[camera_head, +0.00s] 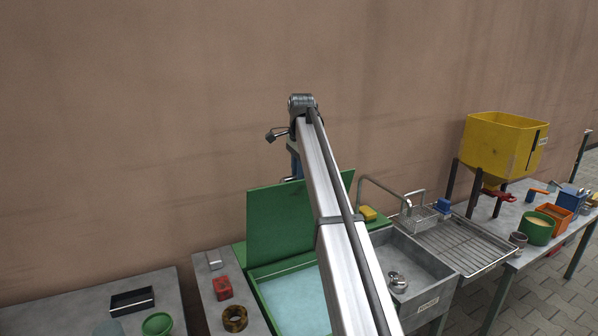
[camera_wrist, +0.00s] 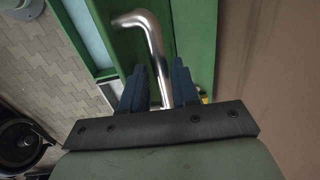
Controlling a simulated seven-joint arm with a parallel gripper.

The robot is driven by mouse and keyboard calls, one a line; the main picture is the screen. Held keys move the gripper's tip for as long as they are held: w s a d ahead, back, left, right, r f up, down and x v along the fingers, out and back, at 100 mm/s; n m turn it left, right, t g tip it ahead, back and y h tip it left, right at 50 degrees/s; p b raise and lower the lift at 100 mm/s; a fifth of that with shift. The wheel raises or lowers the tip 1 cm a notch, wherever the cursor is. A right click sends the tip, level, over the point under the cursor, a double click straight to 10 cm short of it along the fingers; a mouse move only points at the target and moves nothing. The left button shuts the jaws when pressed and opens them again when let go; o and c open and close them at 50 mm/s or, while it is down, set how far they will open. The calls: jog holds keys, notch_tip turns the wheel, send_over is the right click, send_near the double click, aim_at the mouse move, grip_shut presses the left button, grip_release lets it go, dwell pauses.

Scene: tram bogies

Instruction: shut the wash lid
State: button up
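The wash lid (camera_head: 275,225) is a flat green panel standing raised, tilted near upright, at the back of the green wash tank. Pale blue liquid (camera_head: 295,300) shows inside the tank. My arm crosses in front and hides the lid's right part. My gripper is mostly hidden behind the arm in the head view, close to the lid's top edge. In the wrist view my gripper (camera_wrist: 160,80) has two dark blue fingers apart, with a bent shiny metal rod (camera_wrist: 152,45) between them. I cannot tell whether they touch it. Green surfaces (camera_wrist: 198,35) lie beyond.
A grey sink (camera_head: 425,270) with a tap (camera_head: 365,190) and a drying rack (camera_head: 465,245) stands right of the tank. A red object (camera_head: 222,287) and a brass ring (camera_head: 235,318) lie left of it. A brown wall (camera_head: 150,120) stands behind.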

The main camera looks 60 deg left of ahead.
grip_shut()
jog(key=shift+d, duration=0.1)
dwell(0.3)
